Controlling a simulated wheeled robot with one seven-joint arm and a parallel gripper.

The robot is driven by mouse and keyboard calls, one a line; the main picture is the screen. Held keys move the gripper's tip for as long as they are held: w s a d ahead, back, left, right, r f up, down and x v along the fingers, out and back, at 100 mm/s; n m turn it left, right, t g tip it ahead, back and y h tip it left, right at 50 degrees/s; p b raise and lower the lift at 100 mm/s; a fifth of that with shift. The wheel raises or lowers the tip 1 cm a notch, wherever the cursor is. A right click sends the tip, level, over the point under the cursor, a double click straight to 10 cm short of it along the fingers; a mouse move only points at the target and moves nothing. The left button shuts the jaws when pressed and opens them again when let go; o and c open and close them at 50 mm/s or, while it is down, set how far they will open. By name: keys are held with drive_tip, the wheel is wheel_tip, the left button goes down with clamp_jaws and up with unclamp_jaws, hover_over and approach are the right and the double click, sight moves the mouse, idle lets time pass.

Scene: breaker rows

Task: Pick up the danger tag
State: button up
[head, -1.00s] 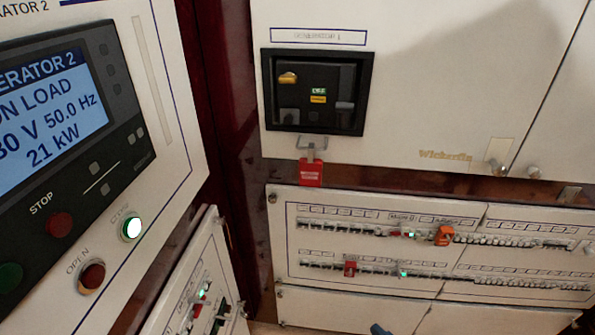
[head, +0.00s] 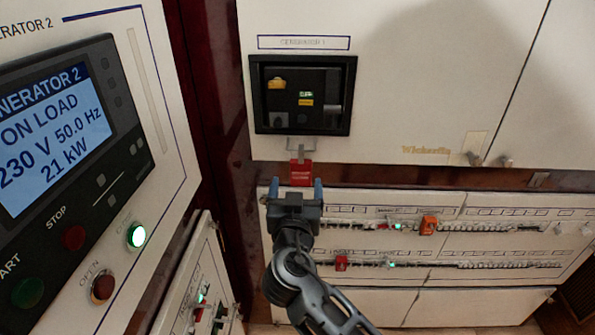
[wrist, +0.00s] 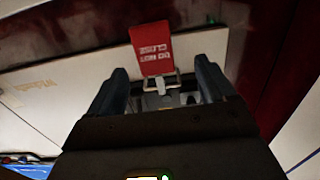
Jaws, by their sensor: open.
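The danger tag (head: 301,173) is a small red tag with white lettering. It hangs from a metal hook (head: 301,146) under the Generator 1 breaker recess in the head view. In the wrist view the tag (wrist: 151,48) reads "DO NOT CLOSE" upside down, with the metal hook (wrist: 160,82) just below it. My gripper (head: 294,188) is open and empty, with its fingertips pointing up near the tag's lower edge. In the wrist view my gripper's fingers (wrist: 163,82) stand on either side of the hook and tag. I see no contact with the tag.
The Generator 1 recess (head: 302,95) is above the tag. Breaker rows (head: 480,245) with red and orange clips lie below and right. The Generator 2 panel (head: 165,95) stands close on the left. A dark red upright (head: 215,110) lies between.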

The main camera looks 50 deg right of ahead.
sight(301, 172)
drive_tip(key=p+x, duration=0.1)
drive_tip(key=x, duration=0.2)
drive_tip(key=p+x, duration=0.1)
drive_tip(key=x, duration=0.2)
drive_tip(key=shift+d+p, duration=0.3)
drive_tip(key=shift+d, duration=0.25)
drive_tip(key=c, duration=1.1)
drive_tip(key=shift+o, duration=0.2)
